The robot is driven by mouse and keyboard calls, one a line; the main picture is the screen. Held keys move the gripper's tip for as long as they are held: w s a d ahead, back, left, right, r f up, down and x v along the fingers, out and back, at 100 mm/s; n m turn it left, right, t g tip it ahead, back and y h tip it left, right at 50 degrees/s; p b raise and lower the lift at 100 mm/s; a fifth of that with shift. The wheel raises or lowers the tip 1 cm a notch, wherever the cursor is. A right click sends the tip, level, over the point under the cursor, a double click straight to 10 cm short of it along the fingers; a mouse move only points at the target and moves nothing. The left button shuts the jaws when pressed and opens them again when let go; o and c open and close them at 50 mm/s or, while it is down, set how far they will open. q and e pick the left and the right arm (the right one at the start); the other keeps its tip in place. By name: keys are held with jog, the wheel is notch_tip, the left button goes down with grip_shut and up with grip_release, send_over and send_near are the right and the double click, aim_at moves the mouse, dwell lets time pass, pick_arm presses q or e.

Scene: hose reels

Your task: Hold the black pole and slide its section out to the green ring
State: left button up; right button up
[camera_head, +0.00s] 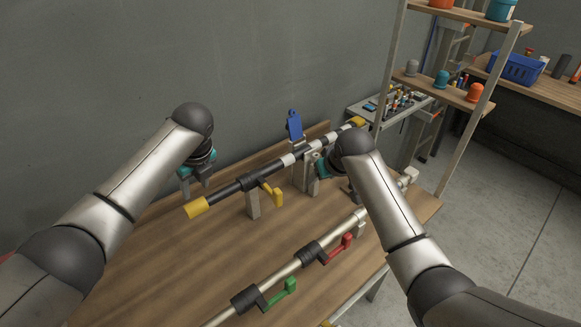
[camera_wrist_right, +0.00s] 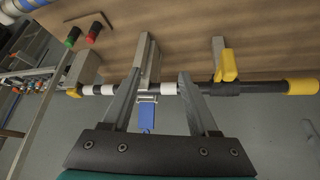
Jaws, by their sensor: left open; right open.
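The black pole (camera_head: 230,190) lies on upright supports across the wooden table, with a yellow grip at its near left end, pale bands along its middle and a yellow tip at its far end. A yellow lever clamp (camera_head: 272,192) sits on it. My left gripper (camera_head: 193,192) is open, pointing down behind the pole's near end, apart from it. My right gripper (camera_wrist_right: 158,75) is open, with its fingertips close to the pole's banded stretch (camera_wrist_right: 168,87); I cannot tell whether they touch. In the head view my right arm partly hides it. I cannot make out a green ring on the pole.
A silver pole (camera_head: 283,271) with a red lever (camera_head: 337,251) and a green lever (camera_head: 281,292) lies nearer the front. A blue tag (camera_head: 294,126) stands behind the black pole. A shelf rack (camera_head: 484,94) stands at right. The table's left part is clear.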

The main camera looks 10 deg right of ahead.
aim_at(279, 193)
jog(key=s+a+r+n+g+y, duration=0.1)
jog(key=s+a+r+n+g, duration=0.2)
jog(key=a+r, duration=0.55)
jog(key=shift+t, duration=0.3)
jog(key=shift+s+a+f+x, duration=0.1)
jog(key=shift+s+x, duration=0.15)
jog(key=shift+x, duration=2.35)
jog(key=shift+s+a+f+x, duration=0.1)
jog(key=shift+s+a+x, duration=0.1)
jog(key=shift+x, duration=2.4)
jog(key=shift+s+a+x, duration=0.1)
jog(key=shift+s+x, duration=0.15)
jog(key=shift+x, duration=2.35)
grip_shut()
